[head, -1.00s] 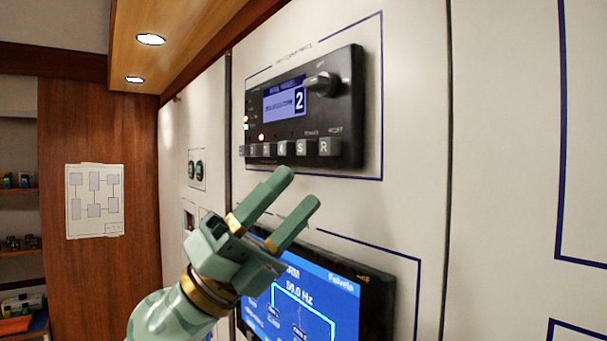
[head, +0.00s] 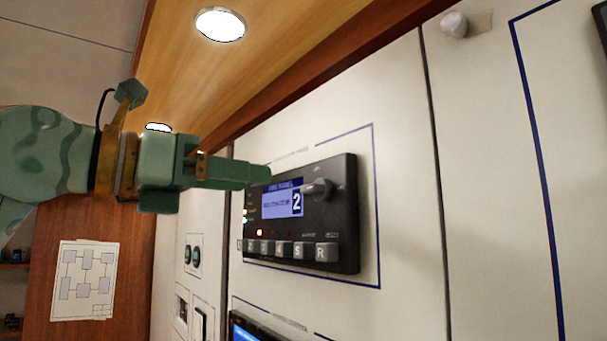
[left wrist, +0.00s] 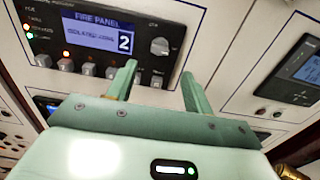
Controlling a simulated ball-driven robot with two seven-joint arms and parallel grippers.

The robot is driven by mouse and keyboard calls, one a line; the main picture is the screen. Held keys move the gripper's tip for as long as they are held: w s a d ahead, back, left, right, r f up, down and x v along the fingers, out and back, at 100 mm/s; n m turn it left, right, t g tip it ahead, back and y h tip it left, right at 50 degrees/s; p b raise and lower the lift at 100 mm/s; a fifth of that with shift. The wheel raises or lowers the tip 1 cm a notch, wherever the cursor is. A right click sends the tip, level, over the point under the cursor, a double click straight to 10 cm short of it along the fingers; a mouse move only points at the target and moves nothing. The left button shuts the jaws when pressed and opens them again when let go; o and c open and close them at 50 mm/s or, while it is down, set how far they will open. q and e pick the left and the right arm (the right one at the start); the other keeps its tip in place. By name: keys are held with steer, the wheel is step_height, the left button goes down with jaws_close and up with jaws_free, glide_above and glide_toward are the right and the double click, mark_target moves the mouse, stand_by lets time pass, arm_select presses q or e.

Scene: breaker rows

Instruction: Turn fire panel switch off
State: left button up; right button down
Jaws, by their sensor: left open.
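The black fire panel (head: 335,225) is mounted on the pale cabinet wall, with a lit blue screen (head: 283,204) showing a "2" and a row of grey buttons below it. Its rotary switch (head: 317,188) is a grey knob at the panel's upper right. In the left wrist view the words "FIRE PANEL" read on the screen (left wrist: 97,33), and the switch (left wrist: 159,46) is right of it. My left gripper (head: 268,173) is at the panel's upper left, apart from the switch. In the left wrist view its fingers (left wrist: 157,84) are spread and empty, below the switch. My right gripper is not seen.
Below the panel is another screen (head: 246,332), mostly cut off. A wooden overhang with round lamps (head: 220,23) runs above the cabinets. Another dark panel (left wrist: 291,76) is at the right in the left wrist view. A diagram sheet (head: 84,281) hangs at left.

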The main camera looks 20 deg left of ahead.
mark_target(306, 186)
arm_select(q)
steer(key=p+x, duration=0.3)
steer(key=x, duration=0.7)
steer(key=shift+p, duration=0.3)
steer(key=c, duration=1)
